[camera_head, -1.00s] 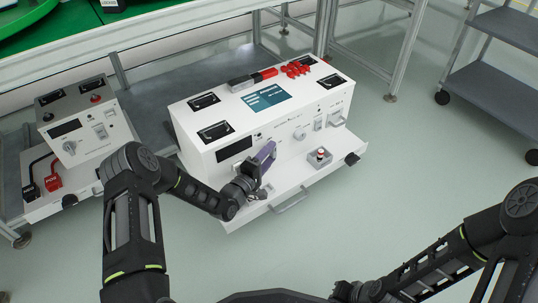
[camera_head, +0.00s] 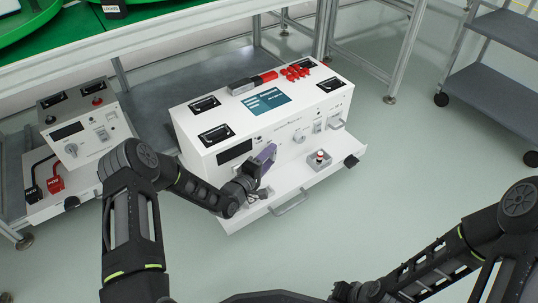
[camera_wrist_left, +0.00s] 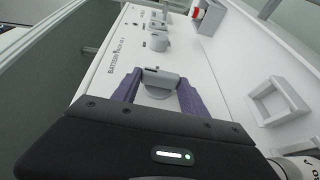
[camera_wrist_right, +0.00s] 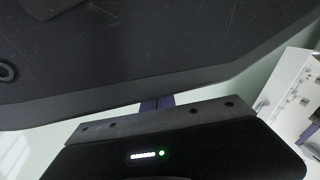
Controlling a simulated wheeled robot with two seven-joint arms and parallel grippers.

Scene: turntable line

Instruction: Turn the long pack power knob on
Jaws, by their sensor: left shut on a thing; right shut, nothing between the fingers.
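The long pack (camera_head: 205,160) is a white box on the lower shelf, with a front panel and a dark screen on top. My left gripper (camera_head: 262,165) is at the left half of its front panel. In the left wrist view the left gripper's purple fingers (camera_wrist_left: 157,95) are shut on a grey knob (camera_wrist_left: 160,80), which sits on the panel beside "BATTERY PACK" lettering. The fingers partly hide the knob's sides. In the right wrist view my right gripper (camera_wrist_right: 157,103) is shut and empty, away from the pack.
A second grey knob (camera_head: 299,136) is farther right on the panel. A red-topped button box (camera_head: 320,158) stands on the white ledge in front, which has a handle (camera_head: 290,204). A smaller grey unit (camera_head: 75,140) is at left. Open floor lies to the right.

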